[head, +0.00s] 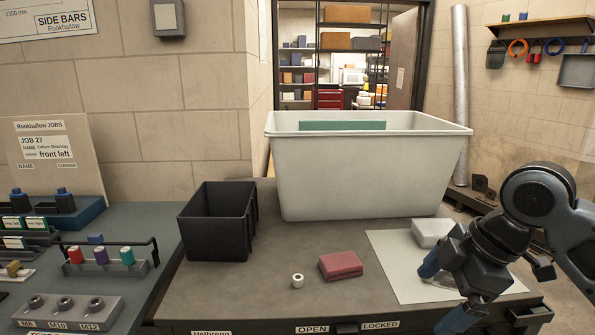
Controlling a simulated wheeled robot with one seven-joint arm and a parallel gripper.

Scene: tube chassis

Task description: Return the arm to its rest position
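My arm (535,200) is bent in at the lower right of the head view. My gripper (441,294) points down and to the left, over the right front of the dark bench top. Its two blue fingers stand apart, and I see nothing held between them. A white block (430,232) lies on a pale sheet (392,262) just behind the gripper, and the arm partly covers the sheet.
A large white tub (365,180) and a black open bin (212,222) stand on the bench (225,290). A red block (341,265) and a small white roll (298,281) lie in front. A side bench (150,220) at left carries sockets and coloured spools.

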